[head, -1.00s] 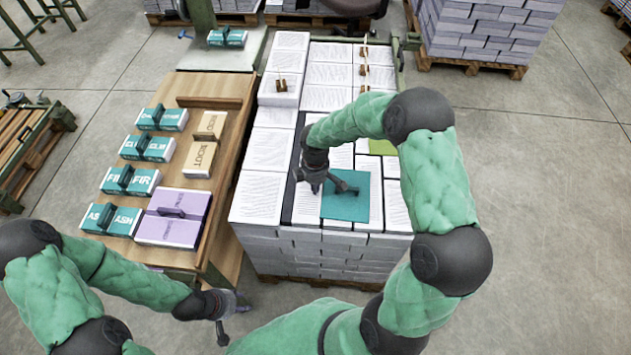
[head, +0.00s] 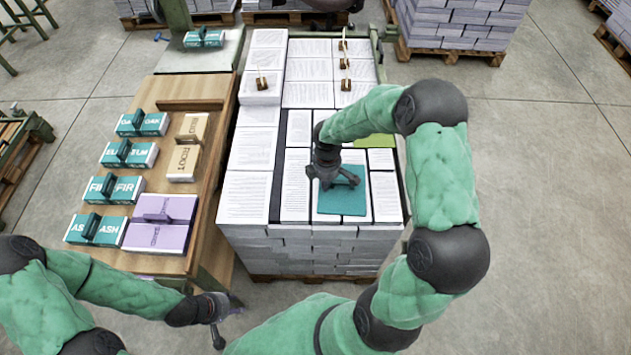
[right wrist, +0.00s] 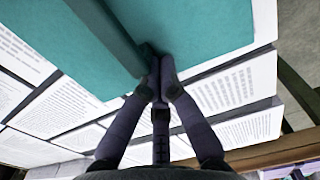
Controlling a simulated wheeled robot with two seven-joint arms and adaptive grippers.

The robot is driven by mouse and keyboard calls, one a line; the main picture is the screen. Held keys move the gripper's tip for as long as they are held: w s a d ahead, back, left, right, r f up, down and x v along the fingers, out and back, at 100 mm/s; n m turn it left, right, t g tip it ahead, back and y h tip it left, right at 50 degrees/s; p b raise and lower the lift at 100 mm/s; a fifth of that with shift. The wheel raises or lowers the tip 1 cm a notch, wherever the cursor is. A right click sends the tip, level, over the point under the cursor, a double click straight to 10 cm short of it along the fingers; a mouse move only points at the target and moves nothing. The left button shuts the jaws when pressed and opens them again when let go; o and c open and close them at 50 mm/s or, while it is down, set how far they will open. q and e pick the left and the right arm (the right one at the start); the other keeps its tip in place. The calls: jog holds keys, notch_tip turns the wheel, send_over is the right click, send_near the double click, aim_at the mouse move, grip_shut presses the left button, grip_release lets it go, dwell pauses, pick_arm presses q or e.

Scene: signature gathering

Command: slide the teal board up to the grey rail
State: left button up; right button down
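The flat teal board (head: 342,204) lies on the white printed stacks near the front of the pile. It fills the top of the right wrist view (right wrist: 205,25), where a darker teal upright face runs beside the fingers. My right gripper (head: 335,182) is over the board's back left part. In the right wrist view its fingertips (right wrist: 163,75) come together at the teal surface; I cannot tell whether anything is between them. A dark grey strip (head: 278,165), possibly the rail, runs lengthwise left of the board, with white sheets between. My left gripper (head: 226,318) hangs open and empty at front left.
A wooden bench (head: 210,185) on the left bears teal-labelled blocks (head: 122,189), a purple block (head: 160,222) and tan blocks (head: 184,162). A lime green board (head: 374,141) lies behind the teal one. Small wooden weights (head: 345,85) stand at the back of the pile.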

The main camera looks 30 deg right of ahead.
aim_at(361, 188)
jog(key=s+d+p, duration=0.1)
jog(key=s+d, duration=0.1)
jog(key=d, duration=0.1)
jog(key=s+d+p, duration=0.1)
jog(key=s+d, duration=0.1)
jog(key=d, duration=0.1)
jog(key=s+d+p, duration=0.1)
jog(key=d, duration=0.2)
jog(key=shift+s+d+r+p, duration=0.1)
jog(key=shift+s+d+p, duration=0.05)
jog(key=shift+s+p, duration=0.25)
jog(key=shift+s+d, duration=0.25)
jog(key=shift+d, duration=0.2)
pick_arm(q)
notch_tip(361, 188, up, 5)
jog(key=shift+f, duration=0.2)
